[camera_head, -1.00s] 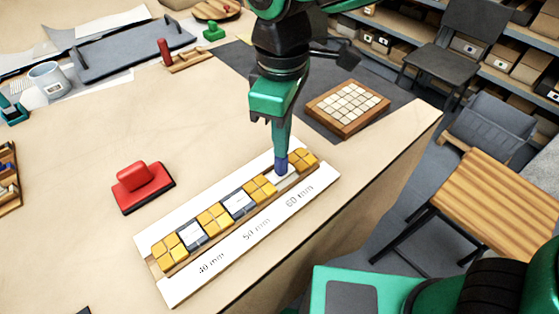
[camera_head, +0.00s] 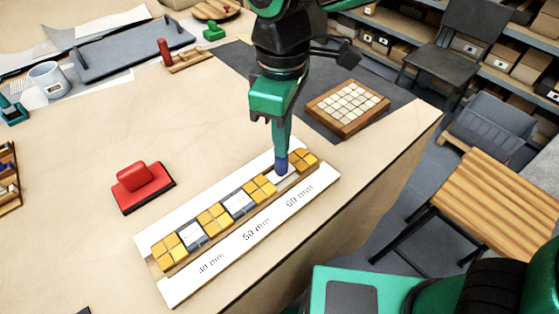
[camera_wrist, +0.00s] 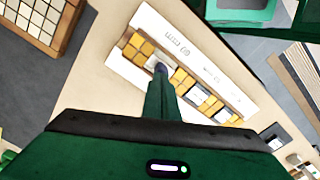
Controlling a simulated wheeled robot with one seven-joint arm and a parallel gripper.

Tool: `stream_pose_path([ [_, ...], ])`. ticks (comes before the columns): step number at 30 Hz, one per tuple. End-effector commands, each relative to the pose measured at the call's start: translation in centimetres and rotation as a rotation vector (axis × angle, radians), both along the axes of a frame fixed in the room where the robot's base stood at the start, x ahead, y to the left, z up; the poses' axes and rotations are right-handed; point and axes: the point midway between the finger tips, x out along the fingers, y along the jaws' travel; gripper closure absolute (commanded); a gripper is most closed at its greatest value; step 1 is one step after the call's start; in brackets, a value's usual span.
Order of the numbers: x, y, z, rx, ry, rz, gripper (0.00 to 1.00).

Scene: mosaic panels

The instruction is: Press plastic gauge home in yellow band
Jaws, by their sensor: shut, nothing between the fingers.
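A row of yellow tile blocks (camera_head: 215,217) forms a band on a white strip printed 40 mm, 50 mm and 60 mm (camera_head: 256,232). Grey gauge blocks with white faces fill the band's gaps at 40 mm (camera_head: 191,234) and 50 mm (camera_head: 238,203). My gripper (camera_head: 282,167) is shut and empty, pointing down with its blue fingertips at the gap by 60 mm, between yellow blocks. The wrist view shows the fingertips (camera_wrist: 160,68) over that same gap. They hide most of what lies there, so I cannot tell whether they touch a gauge or how deep it sits.
A red-handled block (camera_head: 142,185) stands left of the strip. A wooden tray of white tiles (camera_head: 347,107) lies behind right on a dark mat. A mug (camera_head: 49,79) and a grey board (camera_head: 133,50) are at the back left. The table's edge runs close along the right.

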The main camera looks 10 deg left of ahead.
Motion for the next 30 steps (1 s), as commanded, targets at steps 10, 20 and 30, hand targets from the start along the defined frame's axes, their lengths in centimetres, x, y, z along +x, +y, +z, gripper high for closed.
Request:
stream_pose_path([
  [10,0.0,0.0,2.5,0.004,-0.002,0.0,1.0],
  [20,0.1,0.1,4.7,0.004,-0.002,-0.001,1.0],
  [30,0.0,0.1,7.0,0.003,-0.002,0.0,1.0],
])
